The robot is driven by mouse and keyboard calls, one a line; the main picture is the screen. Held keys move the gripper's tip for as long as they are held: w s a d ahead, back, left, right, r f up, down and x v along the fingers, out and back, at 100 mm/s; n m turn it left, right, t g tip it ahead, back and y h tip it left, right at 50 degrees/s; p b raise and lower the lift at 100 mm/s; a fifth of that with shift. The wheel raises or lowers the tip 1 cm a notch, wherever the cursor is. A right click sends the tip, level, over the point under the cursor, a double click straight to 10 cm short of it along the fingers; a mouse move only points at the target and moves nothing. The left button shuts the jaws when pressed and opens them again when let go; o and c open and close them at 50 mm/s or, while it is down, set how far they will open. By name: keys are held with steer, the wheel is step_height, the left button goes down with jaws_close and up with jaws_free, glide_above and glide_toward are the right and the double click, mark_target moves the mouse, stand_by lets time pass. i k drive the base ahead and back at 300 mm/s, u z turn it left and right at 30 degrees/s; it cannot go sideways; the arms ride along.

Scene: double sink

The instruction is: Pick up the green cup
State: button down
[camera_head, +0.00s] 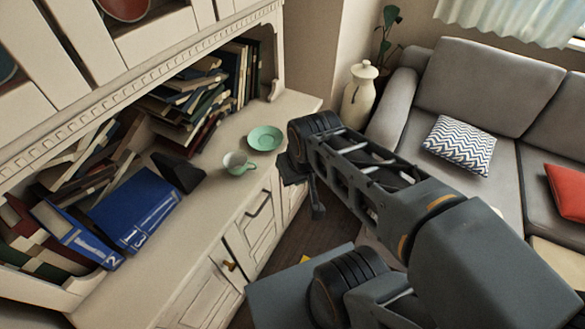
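The green cup (238,163) is pale green and stands on the cream cabinet top (215,186), near its front edge. A green saucer (265,138) lies just behind it to the right, apart from the cup. My gripper (302,196) is at the end of my grey arm, to the right of the cup and in front of the cabinet edge. It is apart from the cup. Its fingers are dark and partly hidden by the arm, so I cannot tell whether they are open or shut.
Blue binders (133,208) and a dark object (178,172) lie left of the cup. Piled books (190,95) fill the shelf behind. A cream vase (359,95) stands beyond the cabinet's end. A grey sofa (490,85) is at the right. The cabinet top around the cup is mostly clear.

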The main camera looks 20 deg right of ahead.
mark_target(236, 162)
steer(key=u, duration=0.1)
steer(key=k, duration=0.75)
steer(key=u, duration=0.85)
steer(key=i, duration=0.5)
steer(key=u, duration=0.05)
